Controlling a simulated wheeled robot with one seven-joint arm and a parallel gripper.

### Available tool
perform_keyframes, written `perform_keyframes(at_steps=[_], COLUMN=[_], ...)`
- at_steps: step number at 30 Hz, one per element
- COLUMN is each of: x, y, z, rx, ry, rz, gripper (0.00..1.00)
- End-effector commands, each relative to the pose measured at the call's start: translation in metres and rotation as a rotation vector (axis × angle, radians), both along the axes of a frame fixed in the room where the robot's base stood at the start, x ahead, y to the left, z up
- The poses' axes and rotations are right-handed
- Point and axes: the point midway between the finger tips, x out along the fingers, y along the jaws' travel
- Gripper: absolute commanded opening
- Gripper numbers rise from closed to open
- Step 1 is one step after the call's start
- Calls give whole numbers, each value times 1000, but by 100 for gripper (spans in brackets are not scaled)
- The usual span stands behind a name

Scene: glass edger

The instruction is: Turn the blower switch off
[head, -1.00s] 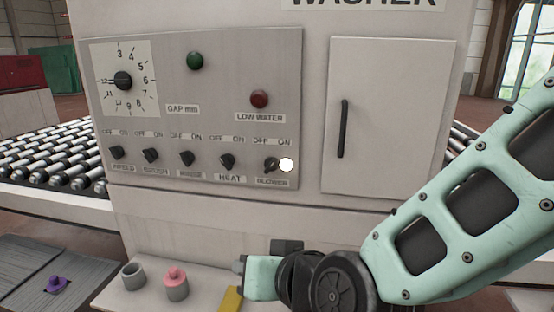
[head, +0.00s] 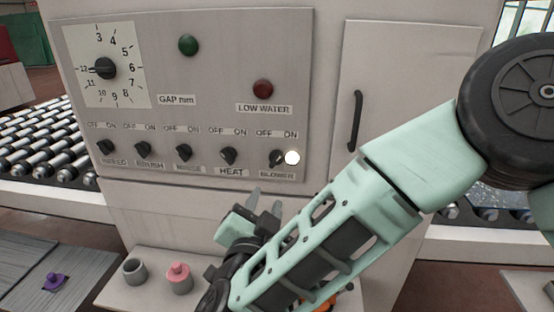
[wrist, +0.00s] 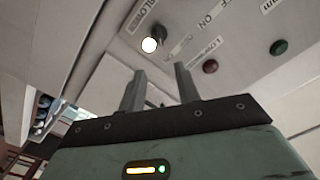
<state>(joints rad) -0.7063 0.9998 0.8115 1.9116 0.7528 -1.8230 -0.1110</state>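The blower switch (head: 277,158) is a black rotary knob at the right end of the bottom row on the grey panel (head: 225,70). Its labels read OFF on the left and ON on the right. A bright white round spot (head: 292,158) shows at its right side. The knob also shows in the wrist view (wrist: 159,33), beyond the fingers, with the white spot beside it. My gripper (head: 266,200) is below the knob, apart from it. Its two fingers are spread with nothing between them in the wrist view (wrist: 160,88).
The heat knob (head: 228,156) is just left of the blower, with several similar knobs further left. A cabinet door with a black handle (head: 356,120) is to the right.

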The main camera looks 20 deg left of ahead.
Motion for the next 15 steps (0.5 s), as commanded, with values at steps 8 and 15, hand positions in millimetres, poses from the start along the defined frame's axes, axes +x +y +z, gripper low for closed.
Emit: perform_keyframes(at_steps=[8, 15], x=[58, 105], y=[13, 24], z=[3, 3], rx=[1, 1], ry=[1, 2], rz=[-3, -2], gripper=[33, 33])
